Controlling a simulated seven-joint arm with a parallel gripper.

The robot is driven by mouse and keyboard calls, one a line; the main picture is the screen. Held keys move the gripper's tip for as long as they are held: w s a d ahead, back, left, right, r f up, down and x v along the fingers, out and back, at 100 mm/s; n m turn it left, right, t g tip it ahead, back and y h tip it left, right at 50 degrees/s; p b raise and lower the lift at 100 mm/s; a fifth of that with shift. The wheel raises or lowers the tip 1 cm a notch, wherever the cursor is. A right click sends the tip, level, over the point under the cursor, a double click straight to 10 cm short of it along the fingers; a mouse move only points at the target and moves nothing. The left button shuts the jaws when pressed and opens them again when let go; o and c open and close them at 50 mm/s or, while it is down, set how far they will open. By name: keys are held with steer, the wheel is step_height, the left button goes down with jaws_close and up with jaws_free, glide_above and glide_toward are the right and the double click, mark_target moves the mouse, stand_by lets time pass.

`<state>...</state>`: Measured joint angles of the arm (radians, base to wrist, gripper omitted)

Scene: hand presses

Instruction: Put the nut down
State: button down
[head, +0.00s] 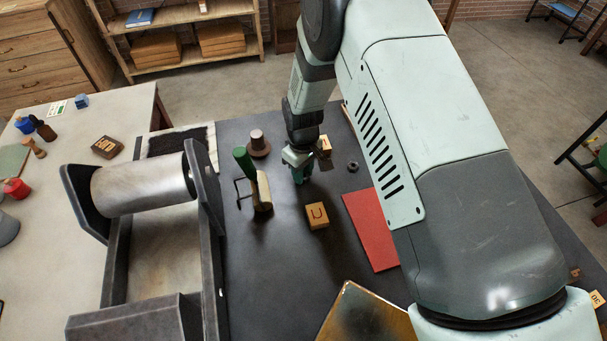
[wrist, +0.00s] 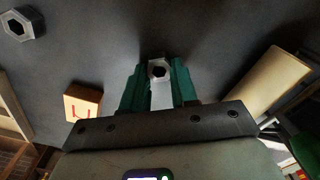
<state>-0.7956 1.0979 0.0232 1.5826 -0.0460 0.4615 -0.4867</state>
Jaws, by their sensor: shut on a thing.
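My gripper (head: 299,178) points down over the dark table top, right of the green-handled roller. In the wrist view, its green fingers (wrist: 159,84) are shut on a grey hex nut (wrist: 158,70), held at the fingertips. In the head view the held nut is hidden or too small to make out. I cannot tell whether it touches the table. A second hex nut (head: 353,167) lies on the table to the right of my gripper; it also shows at the top left of the wrist view (wrist: 20,25).
The roller (head: 262,192) stands close on the left, a brown knobbed piece (head: 258,145) behind it. A red sheet (head: 371,230) lies right. The big press (head: 140,195) fills the left.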

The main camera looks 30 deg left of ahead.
step_height(320, 180, up, 10)
steer(key=s+d+r+m, duration=0.15)
steer(key=d+m, duration=0.75)
steer(key=d, duration=1.6)
steer(key=f, duration=0.4)
steer(key=d+f, duration=0.1)
steer(key=shift+s+d+f, duration=0.1)
steer(key=shift+s+f, duration=0.2)
steer(key=shift+f, duration=2.35)
steer(key=shift+f, duration=0.15)
steer(key=c, duration=0.9)
jaws_free()
steer(key=shift+o, duration=0.2)
